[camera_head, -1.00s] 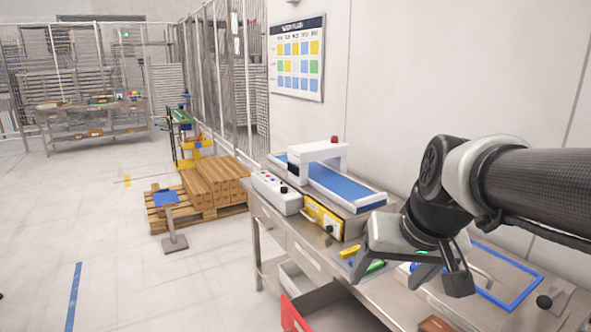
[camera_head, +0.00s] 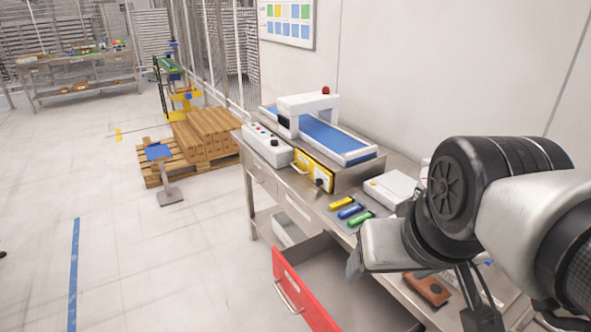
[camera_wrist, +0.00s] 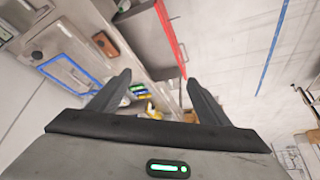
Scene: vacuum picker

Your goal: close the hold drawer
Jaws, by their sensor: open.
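The drawer with the red front (camera_head: 299,293) stands pulled out from under the metal workbench. A pale bar handle (camera_head: 288,297) is on its outer face, and its grey inside (camera_head: 345,275) shows. In the wrist view the red front (camera_wrist: 171,38) is a slanting strip beyond my fingers. My gripper (camera_head: 415,285) is open and appears above the right part of the open drawer and the bench edge in the head view. In the wrist view nothing is between the fingers of my gripper (camera_wrist: 158,80). My arm hides part of the bench and possibly the drawer's right end.
On the bench are yellow, blue and green tools (camera_head: 351,211), a white box (camera_head: 392,187), a brown item (camera_head: 427,290) and a blue-belted conveyor (camera_head: 335,135). A grey bin (camera_head: 287,230) is left of the drawer. A blue-topped stand (camera_head: 158,152) is farther left. Floor before the drawer is clear.

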